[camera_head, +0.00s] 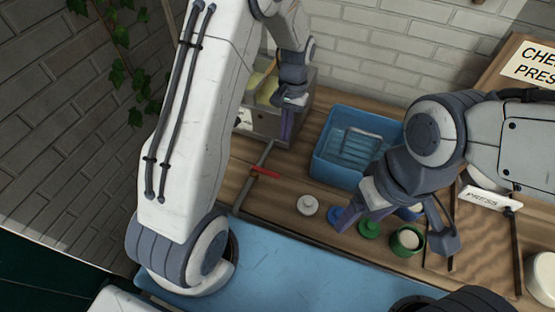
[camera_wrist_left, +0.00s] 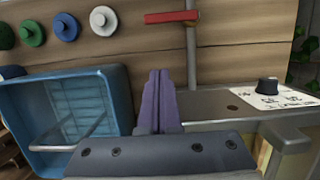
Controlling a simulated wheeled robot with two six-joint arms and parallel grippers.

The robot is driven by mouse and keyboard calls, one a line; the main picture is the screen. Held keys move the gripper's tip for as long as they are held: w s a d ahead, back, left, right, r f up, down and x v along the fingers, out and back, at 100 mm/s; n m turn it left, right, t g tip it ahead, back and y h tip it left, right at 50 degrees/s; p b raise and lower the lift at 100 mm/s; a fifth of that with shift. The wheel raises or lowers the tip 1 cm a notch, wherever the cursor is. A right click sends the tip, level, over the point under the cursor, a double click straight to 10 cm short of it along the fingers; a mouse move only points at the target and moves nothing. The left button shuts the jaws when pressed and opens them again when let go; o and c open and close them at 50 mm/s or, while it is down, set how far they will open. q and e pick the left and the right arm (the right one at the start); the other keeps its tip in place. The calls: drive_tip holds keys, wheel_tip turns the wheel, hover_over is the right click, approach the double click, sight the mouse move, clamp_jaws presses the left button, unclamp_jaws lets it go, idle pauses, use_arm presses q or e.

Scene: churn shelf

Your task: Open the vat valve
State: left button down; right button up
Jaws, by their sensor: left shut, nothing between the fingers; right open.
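The metal vat (camera_head: 265,122) stands at the back of the wooden bench, with pale yellow contents. A grey pipe (camera_head: 240,194) runs out from it, and the red valve handle (camera_head: 264,171) sits crosswise on this pipe. In the left wrist view the red handle (camera_wrist_left: 172,17) lies across the pipe (camera_wrist_left: 191,62), beyond my fingertips. My left gripper (camera_head: 287,128) is shut and empty, above the vat's right side and apart from the handle; its fingers show in the left wrist view (camera_wrist_left: 159,76). My right gripper (camera_head: 396,232) is open near the round pieces at the front.
A blue basket (camera_head: 322,160) with a handle stands right of the vat. White (camera_head: 308,205), blue (camera_head: 337,215) and green (camera_head: 369,228) round pieces lie in front, beside a green cup (camera_head: 407,240).

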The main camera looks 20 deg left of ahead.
sight(265, 173)
use_arm(q)
drive_tip(key=p+x, duration=0.1)
drive_tip(key=x, duration=0.6)
drive_tip(key=shift+s+f+p, duration=0.15)
drive_tip(key=shift+p, duration=0.25)
drive_tip(key=shift+s+a+p, duration=0.1)
drive_tip(key=shift+s+p, duration=0.8)
drive_tip(key=shift+s, duration=1)
use_arm(e)
drive_tip(key=shift+r, duration=2)
use_arm(q)
drive_tip(key=shift+s+m, duration=0.1)
drive_tip(key=shift+m, duration=0.2)
use_arm(e)
drive_tip(key=shift+a+f, duration=0.1)
drive_tip(key=shift+a, duration=0.45)
